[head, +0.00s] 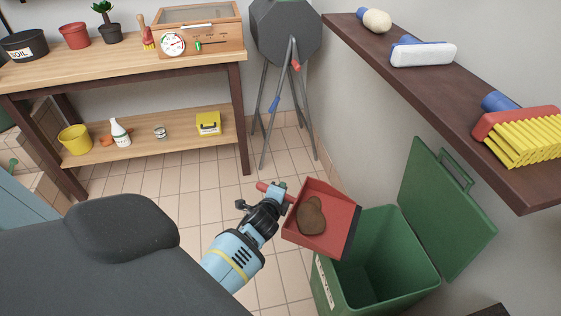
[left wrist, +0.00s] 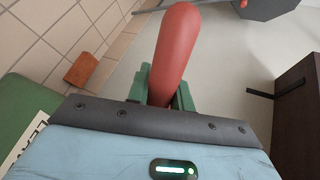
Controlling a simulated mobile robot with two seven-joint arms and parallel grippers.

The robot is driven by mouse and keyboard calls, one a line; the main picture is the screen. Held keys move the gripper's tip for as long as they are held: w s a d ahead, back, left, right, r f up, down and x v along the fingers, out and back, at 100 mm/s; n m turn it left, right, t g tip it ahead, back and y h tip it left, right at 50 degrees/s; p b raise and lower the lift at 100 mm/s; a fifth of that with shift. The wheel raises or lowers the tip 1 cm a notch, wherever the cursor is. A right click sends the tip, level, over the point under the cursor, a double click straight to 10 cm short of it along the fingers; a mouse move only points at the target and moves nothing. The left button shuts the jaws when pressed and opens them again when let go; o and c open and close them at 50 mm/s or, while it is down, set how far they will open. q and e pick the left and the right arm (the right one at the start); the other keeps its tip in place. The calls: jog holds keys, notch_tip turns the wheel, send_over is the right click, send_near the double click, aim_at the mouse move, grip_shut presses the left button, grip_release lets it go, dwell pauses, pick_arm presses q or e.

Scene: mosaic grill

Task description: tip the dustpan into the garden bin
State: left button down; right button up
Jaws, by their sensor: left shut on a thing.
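The red dustpan (head: 338,213) is held in the air over the left edge of the green garden bin (head: 376,262). A brown clump of dirt (head: 310,216) lies in the pan. My left gripper (head: 276,194) is shut on the dustpan's red handle, which also shows between the green fingers in the left wrist view (left wrist: 174,55). The bin's lid (head: 446,210) is swung open to the right, and the bin's inside looks empty where I can see it. The pan's dark front lip points right, over the bin opening. My right gripper is not in view.
A dark wall shelf (head: 410,85) with brushes and a sponge-like block (head: 455,53) hangs at the right, above the bin. A wooden workbench (head: 125,65) with pots stands at the back left. A tripod composter (head: 285,32) stands behind. Tiled floor (head: 200,190) is clear between.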

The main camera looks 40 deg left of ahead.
pick_arm(q)
jog(key=w+d+r+m+y+p, duration=0.1)
jog(key=w+d+r+m+y, duration=0.1)
jog(key=d+r, duration=0.7)
jog(key=w+d+r+m+t+y, duration=0.1)
jog(key=w+d+r+m+y, duration=0.2)
jog(key=d+r+m, duration=0.4)
notch_tip(320, 180, up, 4)
jog(key=shift+d+f+y+p, duration=0.1)
jog(key=shift+d+y+p, duration=0.3)
jog(key=shift+d+y, duration=0.5)
dwell(1.0)
jog(key=shift+w+d, duration=0.1)
jog(key=shift+d, duration=0.05)
dwell(0.4)
